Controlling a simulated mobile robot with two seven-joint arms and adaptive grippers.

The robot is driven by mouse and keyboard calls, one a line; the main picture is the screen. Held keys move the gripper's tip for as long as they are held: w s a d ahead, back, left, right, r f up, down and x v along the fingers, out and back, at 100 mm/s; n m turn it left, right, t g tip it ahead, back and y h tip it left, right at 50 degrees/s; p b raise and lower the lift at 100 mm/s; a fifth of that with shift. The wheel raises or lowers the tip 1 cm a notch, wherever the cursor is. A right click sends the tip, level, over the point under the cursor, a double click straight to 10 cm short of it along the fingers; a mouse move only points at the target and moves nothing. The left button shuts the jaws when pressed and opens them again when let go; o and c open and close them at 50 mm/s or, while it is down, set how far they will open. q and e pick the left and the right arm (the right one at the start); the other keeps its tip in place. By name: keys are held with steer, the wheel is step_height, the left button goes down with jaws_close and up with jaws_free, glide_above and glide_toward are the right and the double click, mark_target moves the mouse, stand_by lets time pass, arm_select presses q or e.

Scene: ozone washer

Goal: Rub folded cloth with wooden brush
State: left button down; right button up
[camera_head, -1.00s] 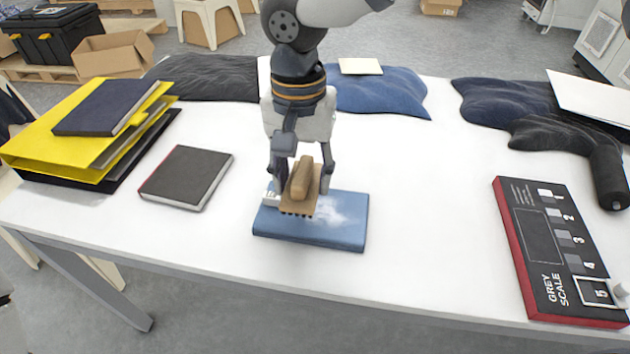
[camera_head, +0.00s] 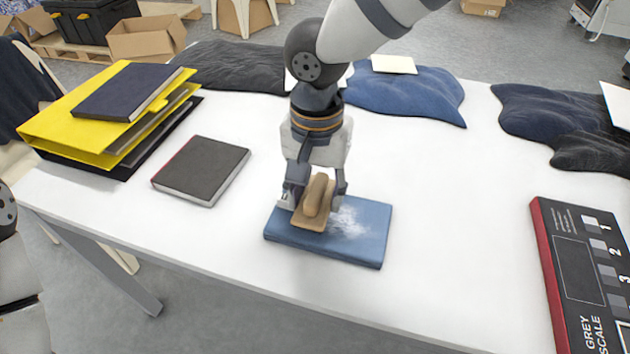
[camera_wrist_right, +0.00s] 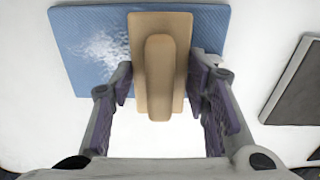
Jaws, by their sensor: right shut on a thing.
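The folded blue cloth (camera_head: 362,240) lies flat on the white table, with a pale worn patch near its middle. It also shows in the right wrist view (camera_wrist_right: 75,55). My right gripper (camera_head: 315,196) comes down from above and is shut on the wooden brush (camera_head: 318,197), gripping it by its sides.
A dark book (camera_head: 203,168) lies left of the cloth, with a yellow binder stack (camera_head: 65,130) beyond. A grey scale board (camera_head: 575,265) lies at the right. Dark and blue fabrics (camera_head: 410,95) line the back edge. Bare table surrounds the cloth.

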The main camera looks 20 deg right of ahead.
steer(key=shift+f, duration=0.35)
stand_by(0.5)
